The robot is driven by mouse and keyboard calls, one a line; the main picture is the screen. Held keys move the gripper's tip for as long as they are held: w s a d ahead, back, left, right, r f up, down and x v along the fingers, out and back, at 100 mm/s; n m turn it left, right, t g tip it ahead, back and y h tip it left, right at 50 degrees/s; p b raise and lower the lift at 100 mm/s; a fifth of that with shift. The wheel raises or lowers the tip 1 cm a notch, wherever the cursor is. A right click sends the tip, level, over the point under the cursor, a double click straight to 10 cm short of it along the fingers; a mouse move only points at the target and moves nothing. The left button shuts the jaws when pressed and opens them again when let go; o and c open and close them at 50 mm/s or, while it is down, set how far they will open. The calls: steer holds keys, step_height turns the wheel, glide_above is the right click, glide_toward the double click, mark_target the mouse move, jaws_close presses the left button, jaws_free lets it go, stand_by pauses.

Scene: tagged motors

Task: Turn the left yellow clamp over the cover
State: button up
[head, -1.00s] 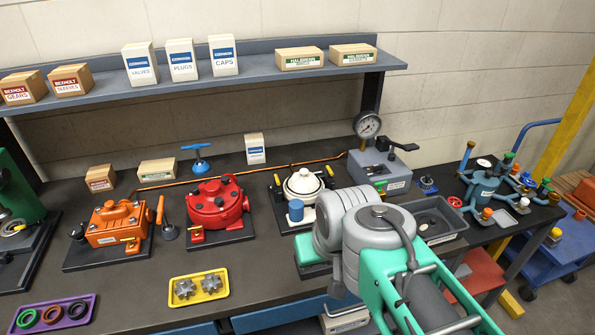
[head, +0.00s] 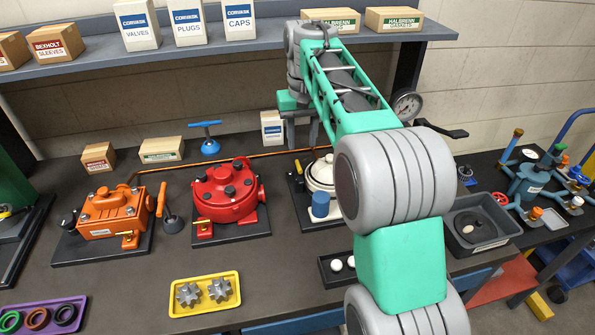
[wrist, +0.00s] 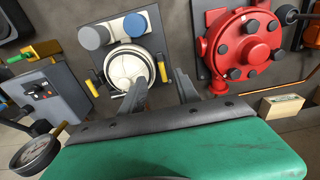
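The white pump with its round cover (wrist: 127,68) stands on a dark base. In the head view the cover (head: 322,172) is partly hidden by my arm. One yellow clamp (wrist: 162,72), on the side towards the red pump, stands beside the cover; it shows at the left of the cover in the head view (head: 298,167). The other yellow clamp (wrist: 93,88) is on the cover's opposite side. My gripper (wrist: 160,84) is open and empty, pointing down, its fingers on either side of the first clamp in the wrist view. Contact cannot be told.
The red pump (head: 228,192) and orange pump (head: 113,212) stand to the left. A pressure gauge (head: 407,105) is close on the right. The shelf (head: 230,55) runs behind my arm. A yellow tray (head: 204,308) of gears lies in front.

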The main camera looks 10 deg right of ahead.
mark_target(299, 165)
steer(key=shift+g, duration=0.3)
steer(key=w+f, duration=0.2)
steer(key=w, duration=0.1)
steer(key=shift+f, duration=0.35)
steer(key=shift+w+f, duration=0.1)
steer(key=shift+f, duration=0.2)
step_height(299, 165, down, 7)
steer(key=shift+c, duration=0.4)
jaws_close()
